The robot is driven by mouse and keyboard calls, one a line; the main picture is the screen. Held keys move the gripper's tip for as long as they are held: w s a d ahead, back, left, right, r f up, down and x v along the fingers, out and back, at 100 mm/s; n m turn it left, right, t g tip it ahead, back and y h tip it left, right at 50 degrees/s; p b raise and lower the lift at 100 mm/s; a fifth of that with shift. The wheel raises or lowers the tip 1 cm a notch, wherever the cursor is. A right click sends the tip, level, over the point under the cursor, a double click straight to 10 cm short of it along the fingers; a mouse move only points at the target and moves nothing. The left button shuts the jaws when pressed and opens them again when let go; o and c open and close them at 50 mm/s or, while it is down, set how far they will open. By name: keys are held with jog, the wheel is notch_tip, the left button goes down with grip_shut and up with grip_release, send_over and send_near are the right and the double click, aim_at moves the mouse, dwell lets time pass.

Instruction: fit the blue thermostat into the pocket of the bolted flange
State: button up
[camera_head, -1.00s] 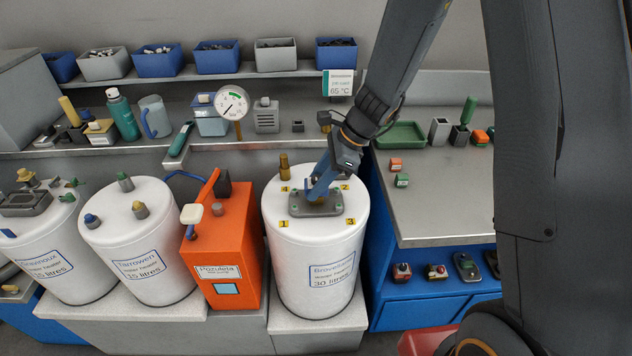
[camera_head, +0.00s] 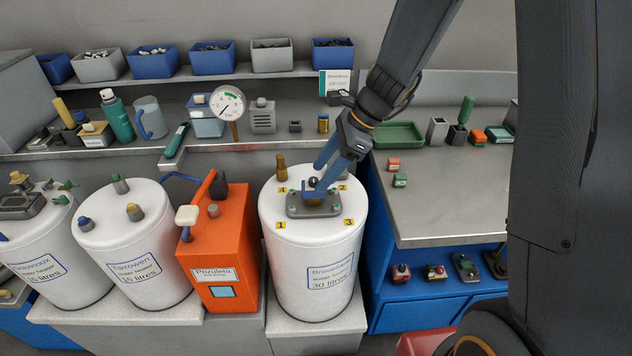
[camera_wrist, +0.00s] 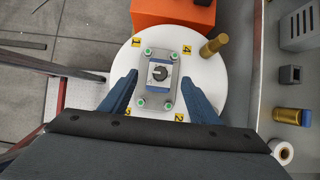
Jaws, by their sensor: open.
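The blue thermostat (camera_wrist: 159,73), with a dark round knob, sits at the middle of the grey flange (camera_wrist: 157,52) on top of the white 30-litre tank. Its sides look roughly in line with the flange. How deep it sits I cannot tell. Green-topped bolts hold the flange corners. In the head view the thermostat (camera_head: 313,182) shows above the flange plate (camera_head: 299,211), partly behind my fingers. My gripper (camera_head: 322,173) is open just above it. In the wrist view its blue fingers (camera_wrist: 160,80) stand apart on either side of the thermostat, with gaps, holding nothing.
A brass fitting (camera_head: 281,167) stands up on the tank top beside the flange. Yellow number tags lie around the flange. An orange pump box (camera_head: 222,248) stands close to the left. The shelf with a gauge (camera_head: 228,103) is behind; a grey counter (camera_head: 440,205) is right.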

jog(key=shift+v, duration=1.45)
jog(key=s+d+n+h, duration=0.3)
jog(key=s+d+n, duration=0.2)
jog(key=s+n, duration=0.2)
jog(key=s+d+n+t+h, duration=0.1)
jog(key=s+d+n+h, duration=0.2)
jog(key=s+d+n, duration=0.2)
jog(key=s+n, duration=0.3)
jog(key=n, duration=0.3)
jog(key=shift+d, duration=0.3)
